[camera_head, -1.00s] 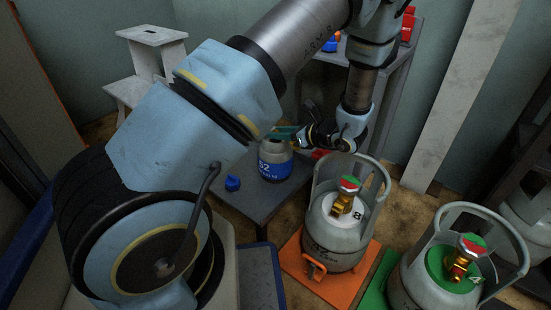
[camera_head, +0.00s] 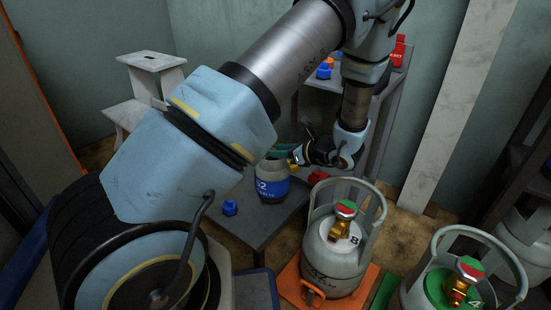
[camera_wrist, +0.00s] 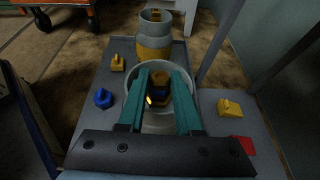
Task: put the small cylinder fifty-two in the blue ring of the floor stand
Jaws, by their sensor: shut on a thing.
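The small cylinder 52 (camera_head: 272,187), grey with a blue band, is at the low grey stand (camera_head: 262,228). My gripper (camera_head: 294,157) reaches it from the right at its top. In the wrist view, the gripper's teal fingers (camera_wrist: 160,88) are shut on the grey collar of the cylinder (camera_wrist: 134,95), with its valve between them. I cannot tell whether its base touches the stand. A yellow-banded cylinder (camera_wrist: 154,52) stands just beyond it in the wrist view. I cannot make out a blue ring.
A blue knob-like piece (camera_head: 230,208) lies left of the cylinder; yellow pieces (camera_wrist: 230,107) and a red one (camera_wrist: 244,146) also lie on the stand. Large cylinder 8 (camera_head: 325,258) on an orange base and cylinder 4 (camera_head: 430,292) are at right. A white step stool (camera_head: 150,62) stands back left.

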